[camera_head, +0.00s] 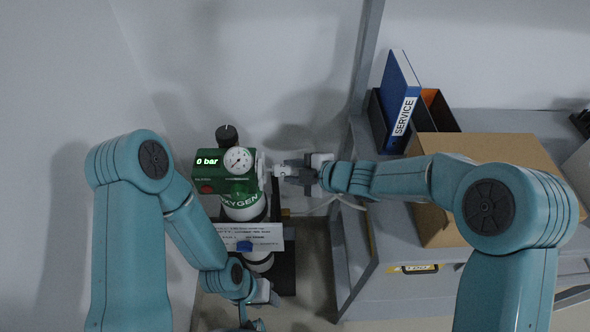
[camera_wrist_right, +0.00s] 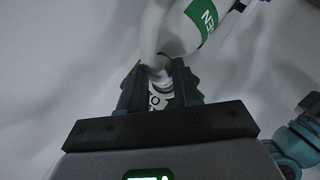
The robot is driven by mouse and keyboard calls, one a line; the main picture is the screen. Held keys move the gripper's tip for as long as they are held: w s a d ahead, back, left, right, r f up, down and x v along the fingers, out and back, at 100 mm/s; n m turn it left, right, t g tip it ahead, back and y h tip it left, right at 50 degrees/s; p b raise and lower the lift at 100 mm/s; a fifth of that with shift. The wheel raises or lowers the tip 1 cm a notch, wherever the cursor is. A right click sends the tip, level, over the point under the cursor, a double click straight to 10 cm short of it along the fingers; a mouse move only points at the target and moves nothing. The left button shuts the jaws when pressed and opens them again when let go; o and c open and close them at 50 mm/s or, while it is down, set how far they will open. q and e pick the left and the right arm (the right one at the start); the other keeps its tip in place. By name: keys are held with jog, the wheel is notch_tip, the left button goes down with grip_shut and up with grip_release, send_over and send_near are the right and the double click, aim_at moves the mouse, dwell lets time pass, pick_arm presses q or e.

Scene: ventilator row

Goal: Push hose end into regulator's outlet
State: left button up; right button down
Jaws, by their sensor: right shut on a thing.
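The green regulator (camera_head: 222,180) sits on top of the white oxygen cylinder (camera_head: 243,212), with a lit "0 bar" display and a round gauge (camera_head: 238,160). Its pale outlet (camera_head: 262,168) faces right. My right gripper (camera_head: 284,171) is beside the outlet, shut on the white hose end (camera_head: 277,170). The hose end points left and is at or touching the outlet; I cannot tell how deep it sits. In the right wrist view the dark fingers (camera_wrist_right: 159,78) close around a pale part, and the cylinder (camera_wrist_right: 198,22) shows beyond. My left gripper (camera_head: 262,306) is low in front of the cylinder, its jaws unclear.
A grey cabinet (camera_head: 360,250) stands to the right, bearing a cardboard box (camera_head: 500,150) and a blue SERVICE binder (camera_head: 398,95).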

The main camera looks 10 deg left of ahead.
jog(key=shift+s+a, duration=0.15)
jog(key=shift+a, duration=0.45)
jog(key=shift+s+a, duration=0.15)
jog(key=shift+a, duration=0.4)
dwell(0.6)
jog(key=c, duration=0.7)
grip_release()
jog(key=shift+a, duration=0.1)
jog(key=shift+d+r, duration=0.1)
jog(key=shift+d, duration=0.2)
jog(key=p+v, duration=0.3)
jog(key=v, duration=1.3)
